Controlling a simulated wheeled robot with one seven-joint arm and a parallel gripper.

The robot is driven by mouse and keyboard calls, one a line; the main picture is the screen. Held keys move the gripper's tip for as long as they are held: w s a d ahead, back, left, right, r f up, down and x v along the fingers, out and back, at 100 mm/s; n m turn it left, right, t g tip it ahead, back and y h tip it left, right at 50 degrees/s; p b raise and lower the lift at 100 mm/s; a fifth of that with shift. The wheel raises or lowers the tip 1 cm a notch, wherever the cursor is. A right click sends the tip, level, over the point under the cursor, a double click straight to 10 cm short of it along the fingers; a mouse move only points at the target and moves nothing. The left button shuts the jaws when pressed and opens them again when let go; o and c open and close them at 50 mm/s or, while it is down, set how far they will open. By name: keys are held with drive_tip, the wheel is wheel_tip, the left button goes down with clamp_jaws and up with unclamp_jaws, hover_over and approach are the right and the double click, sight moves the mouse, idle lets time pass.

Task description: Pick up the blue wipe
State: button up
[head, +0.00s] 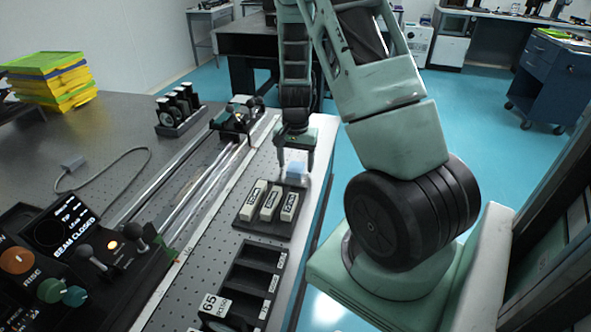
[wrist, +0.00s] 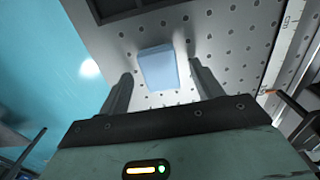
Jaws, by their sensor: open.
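The blue wipe (head: 297,170) lies on the perforated table near its right edge, just beyond the tray of white boxes. In the wrist view the blue wipe (wrist: 158,67) is a pale blue block-like shape, between and a little ahead of the fingertips. My gripper (head: 296,160) points down above the wipe in the head view and partly overlaps it. In the wrist view my gripper (wrist: 162,80) is open, with one finger on each side and nothing held. The height of the fingertips above the table is hard to tell.
A dark tray (head: 245,226) with several white boxes stands close in front of the wipe. A black slotted rack (head: 240,280) is nearer. A rail with optics (head: 235,118) runs to the left. The table edge drops to blue floor (head: 345,200) on the right.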

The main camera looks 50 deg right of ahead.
sight(296, 167)
drive_tip(key=shift+f, duration=0.45)
drive_tip(key=shift+c, duration=0.3)
drive_tip(key=c, duration=1)
wheel_tip(296, 167, up, 10)
drive_tip(key=shift+r, duration=0.1)
drive_tip(key=o, duration=0.4)
drive_tip(key=c, duration=0.3)
drive_tip(key=shift+c, duration=0.2)
